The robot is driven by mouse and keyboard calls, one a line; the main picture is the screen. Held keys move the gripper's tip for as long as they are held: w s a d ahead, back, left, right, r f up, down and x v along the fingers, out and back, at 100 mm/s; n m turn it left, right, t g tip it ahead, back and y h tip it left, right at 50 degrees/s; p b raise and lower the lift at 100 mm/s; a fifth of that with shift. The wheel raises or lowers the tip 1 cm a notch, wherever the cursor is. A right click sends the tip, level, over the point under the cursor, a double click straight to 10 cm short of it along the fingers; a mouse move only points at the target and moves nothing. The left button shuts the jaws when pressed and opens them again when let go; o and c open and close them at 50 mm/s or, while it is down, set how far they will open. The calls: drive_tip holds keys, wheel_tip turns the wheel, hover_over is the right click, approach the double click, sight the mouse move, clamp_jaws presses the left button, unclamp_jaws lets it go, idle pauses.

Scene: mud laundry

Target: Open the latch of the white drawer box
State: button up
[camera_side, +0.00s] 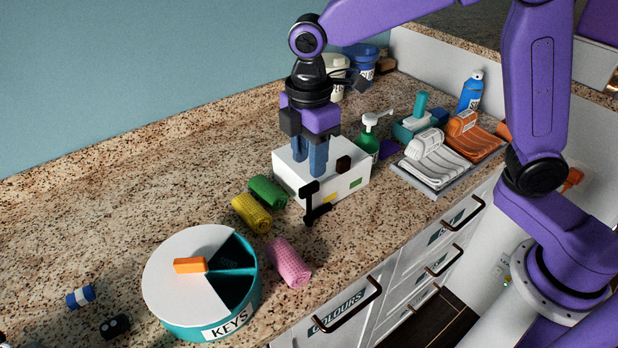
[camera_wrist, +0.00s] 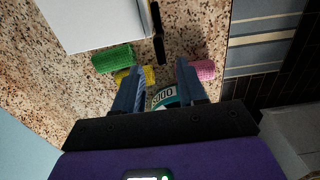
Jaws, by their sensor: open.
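The white drawer box (camera_side: 343,188) stands on the counter, with small coloured patches on its front. A black latch (camera_side: 315,204) with a bar and knob sticks out at its front left. In the wrist view the box (camera_wrist: 95,22) is at the upper left, and the black latch (camera_wrist: 158,38) lies along its right edge. My gripper (camera_side: 311,172) points down, and its blue fingers overlap the box in the side view. In the wrist view my gripper (camera_wrist: 160,68) is open and empty, with the latch beyond its fingertips. I cannot tell how high the fingertips are.
Green (camera_side: 267,191), yellow (camera_side: 251,213) and pink (camera_side: 289,262) rolled cloths lie left and in front of the box. A round teal KEYS container (camera_side: 202,311) stands at the front. A green soap bottle (camera_side: 368,142) and a grey tray (camera_side: 433,186) stand to the right. The left counter is mostly clear.

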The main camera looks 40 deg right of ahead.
sight(309, 185)
wheel_tip(309, 185, down, 6)
drive_tip(key=shift+r, duration=0.1)
idle(0.4)
clamp_jaws()
